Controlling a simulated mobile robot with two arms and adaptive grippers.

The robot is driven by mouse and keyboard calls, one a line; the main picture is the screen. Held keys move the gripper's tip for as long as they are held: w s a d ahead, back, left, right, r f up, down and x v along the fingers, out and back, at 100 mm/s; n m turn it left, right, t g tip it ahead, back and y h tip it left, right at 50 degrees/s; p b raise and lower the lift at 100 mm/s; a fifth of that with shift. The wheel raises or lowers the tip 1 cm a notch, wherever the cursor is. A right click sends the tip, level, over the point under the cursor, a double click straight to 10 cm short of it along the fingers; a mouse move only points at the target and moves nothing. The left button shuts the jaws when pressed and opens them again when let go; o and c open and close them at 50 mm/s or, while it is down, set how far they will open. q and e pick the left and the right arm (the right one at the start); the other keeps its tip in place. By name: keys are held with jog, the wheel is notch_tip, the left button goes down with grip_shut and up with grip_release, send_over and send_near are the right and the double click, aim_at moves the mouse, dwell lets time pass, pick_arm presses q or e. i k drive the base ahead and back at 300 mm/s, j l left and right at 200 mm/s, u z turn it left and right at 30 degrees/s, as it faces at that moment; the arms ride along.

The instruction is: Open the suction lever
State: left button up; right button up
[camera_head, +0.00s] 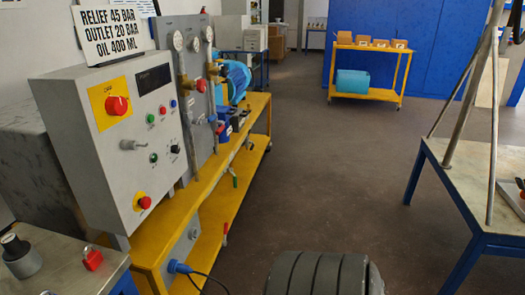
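A yellow pump bench (206,210) runs along the left side. A lever with a green handle (234,178) hangs from its side beneath the top. A lever with a red handle (225,234) hangs lower and nearer, beside the lower shelf. No readable label shows which one is the suction lever, and I cannot tell how far either is turned. Another red handle (219,127) sits higher, by the blue pump parts. Neither of my grippers is in view.
A grey control box (116,140) with red emergency buttons stands on the bench. A blue plug (178,267) with a cable is at the bench's near end. A blue-legged table (468,183) stands on the right, a yellow trolley (369,94) at the back.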

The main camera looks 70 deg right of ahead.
aim_at(235, 177)
jog(key=z, duration=2.05)
jog(key=i+l+u, duration=0.15)
jog(key=i+l, duration=0.55)
jog(key=i, duration=0.1)
